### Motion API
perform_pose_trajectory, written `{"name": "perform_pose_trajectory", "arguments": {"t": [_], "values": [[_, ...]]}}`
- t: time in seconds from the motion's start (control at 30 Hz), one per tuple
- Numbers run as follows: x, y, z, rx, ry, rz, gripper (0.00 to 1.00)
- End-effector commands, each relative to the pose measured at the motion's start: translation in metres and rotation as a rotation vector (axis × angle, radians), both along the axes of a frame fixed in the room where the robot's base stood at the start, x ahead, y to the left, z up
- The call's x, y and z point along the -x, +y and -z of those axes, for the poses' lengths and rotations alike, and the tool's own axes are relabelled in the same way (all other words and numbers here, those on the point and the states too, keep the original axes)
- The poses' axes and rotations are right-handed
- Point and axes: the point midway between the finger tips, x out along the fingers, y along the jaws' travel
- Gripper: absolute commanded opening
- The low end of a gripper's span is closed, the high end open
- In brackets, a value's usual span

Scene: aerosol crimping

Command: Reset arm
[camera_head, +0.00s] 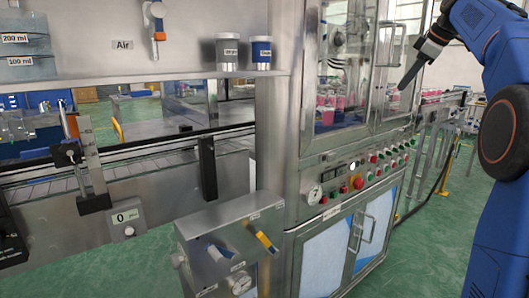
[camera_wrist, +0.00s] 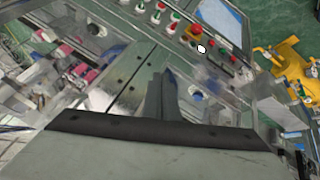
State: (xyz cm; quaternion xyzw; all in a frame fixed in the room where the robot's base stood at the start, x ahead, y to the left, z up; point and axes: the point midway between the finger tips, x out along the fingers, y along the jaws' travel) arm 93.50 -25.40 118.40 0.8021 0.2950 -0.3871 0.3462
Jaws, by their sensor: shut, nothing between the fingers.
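My arm is blue and stands at the right edge of the head view. My gripper (camera_head: 411,75) is dark and narrow, and it points down and to the left in front of the machine's glazed doors. It is shut, with nothing between the fingers.
The steel cabinet's control panel (camera_head: 366,172) carries several coloured buttons. A valve box (camera_head: 232,245) with blue and yellow levers juts out at the lower middle. Two labelled cups (camera_head: 261,52) stand on the shelf. A conveyor (camera_head: 150,165) runs at the left. Green floor (camera_head: 470,215) is open at the right.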

Motion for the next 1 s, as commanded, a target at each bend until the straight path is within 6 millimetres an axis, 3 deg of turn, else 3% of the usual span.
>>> {"name": "perform_pose_trajectory", "arguments": {"t": [0.1,0.47,0.77,1.0], "values": [[0.028,0.029,0.013,-0.034,0.035,0.078,0.0],[0.122,0.098,0.077,-0.119,0.129,0.32,0.0],[0.214,0.142,0.155,-0.17,0.184,0.509,0.0],[0.291,0.166,0.232,-0.204,0.215,0.649,0.0]]}}
